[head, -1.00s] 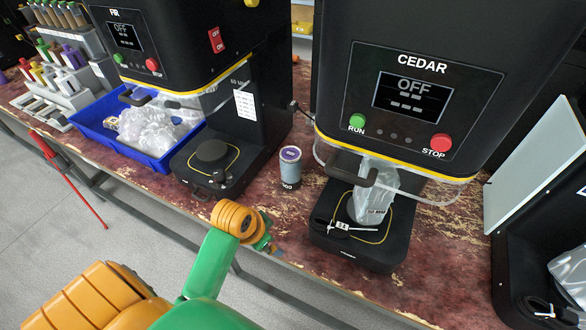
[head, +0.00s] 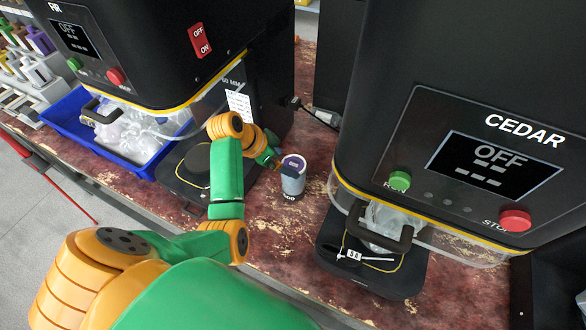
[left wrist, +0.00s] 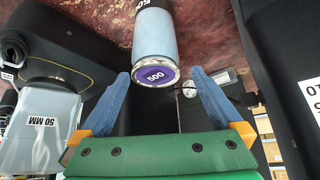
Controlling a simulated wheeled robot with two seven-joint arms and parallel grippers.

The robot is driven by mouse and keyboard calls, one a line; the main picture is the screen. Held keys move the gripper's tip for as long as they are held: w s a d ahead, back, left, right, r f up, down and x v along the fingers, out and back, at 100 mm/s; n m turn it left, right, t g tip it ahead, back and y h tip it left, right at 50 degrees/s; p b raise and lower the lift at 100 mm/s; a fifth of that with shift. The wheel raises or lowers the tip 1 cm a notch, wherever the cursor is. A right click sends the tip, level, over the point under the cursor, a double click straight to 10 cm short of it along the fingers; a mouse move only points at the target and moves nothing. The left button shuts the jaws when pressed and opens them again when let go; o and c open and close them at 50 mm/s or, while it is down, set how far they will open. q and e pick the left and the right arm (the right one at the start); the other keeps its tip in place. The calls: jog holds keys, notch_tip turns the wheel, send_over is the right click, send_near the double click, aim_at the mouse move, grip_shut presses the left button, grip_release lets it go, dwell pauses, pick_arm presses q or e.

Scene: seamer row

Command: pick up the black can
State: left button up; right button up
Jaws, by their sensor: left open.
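A can (head: 292,178) stands upright on the worn red bench between the two seamers. It has a grey-blue body, a purple lid and a black band low down with white print. I see no all-black can. In the left wrist view the can (left wrist: 154,38) shows its purple end, marked 500, toward me. My left gripper (head: 274,161) is just left of the can in the head view. In the left wrist view its blue fingers (left wrist: 160,75) are open, one on each side of the can's near end, with gaps visible. My right gripper is not in view.
The CEDAR seamer (head: 400,130) stands close on the right, its display reading OFF. Another seamer (head: 150,45) stands left behind my arm, also OFF. A blue bin (head: 70,132) with clear bags is further left. A little bare bench (head: 275,225) lies in front of the can.

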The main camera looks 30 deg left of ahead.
aim_at(292, 167)
pick_arm(q)
jog(key=d+f, duration=0.2)
jog(key=f, duration=0.1)
jog(key=shift+w, duration=0.4)
jog(key=x, duration=0.2)
jog(key=b+x, duration=0.1)
jog(key=x, duration=0.2)
jog(key=shift+w+a, duration=0.15)
jog(key=shift+a, duration=0.05)
jog(key=c, duration=0.3)
grip_shut()
